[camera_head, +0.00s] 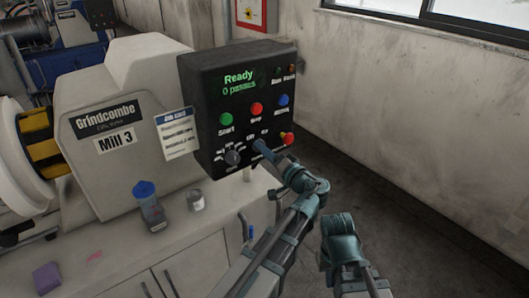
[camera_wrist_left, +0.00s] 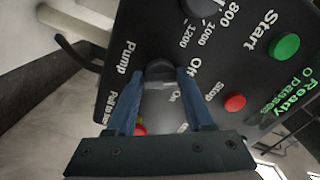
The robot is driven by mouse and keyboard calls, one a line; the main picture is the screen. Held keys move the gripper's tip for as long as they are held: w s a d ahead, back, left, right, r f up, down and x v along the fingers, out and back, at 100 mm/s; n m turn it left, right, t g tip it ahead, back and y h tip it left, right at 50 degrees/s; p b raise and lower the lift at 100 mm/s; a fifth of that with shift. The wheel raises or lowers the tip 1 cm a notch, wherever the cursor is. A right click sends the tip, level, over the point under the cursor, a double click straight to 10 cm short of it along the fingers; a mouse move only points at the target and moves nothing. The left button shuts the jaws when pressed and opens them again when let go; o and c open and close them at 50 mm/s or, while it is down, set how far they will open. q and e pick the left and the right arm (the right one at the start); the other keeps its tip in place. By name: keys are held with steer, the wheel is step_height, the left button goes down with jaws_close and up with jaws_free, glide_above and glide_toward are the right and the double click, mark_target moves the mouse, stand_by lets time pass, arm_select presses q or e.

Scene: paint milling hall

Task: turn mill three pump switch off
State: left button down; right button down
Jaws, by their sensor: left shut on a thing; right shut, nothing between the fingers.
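The Mill 3 control box (camera_head: 190,75) is black and stands on the bench beside the mill. Its pump switch is a dark knob low on the panel, labelled Pump, Off and On. My left gripper (camera_head: 262,147) is at the lower middle of the panel. In the left wrist view my left gripper's blue fingers (camera_wrist_left: 160,75) are shut on the pump switch (camera_wrist_left: 163,68). The fingers hide part of the knob, and I cannot tell which way it points. My right gripper (camera_head: 338,224) is shut and empty, apart from the panel, to its lower right.
The panel also carries a green Start button (camera_head: 226,119), a red Stop button (camera_head: 257,109), a blue button (camera_head: 284,100), a speed dial (camera_head: 233,158) and a red-and-yellow knob (camera_head: 287,139). A blue-capped bottle (camera_head: 150,208) and a small cup (camera_head: 195,200) stand on the bench.

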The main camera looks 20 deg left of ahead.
arm_select(q)
steer(key=shift+f, duration=0.1)
stand_by(0.4)
steer(key=shift+c, duration=1.4)
jaws_free()
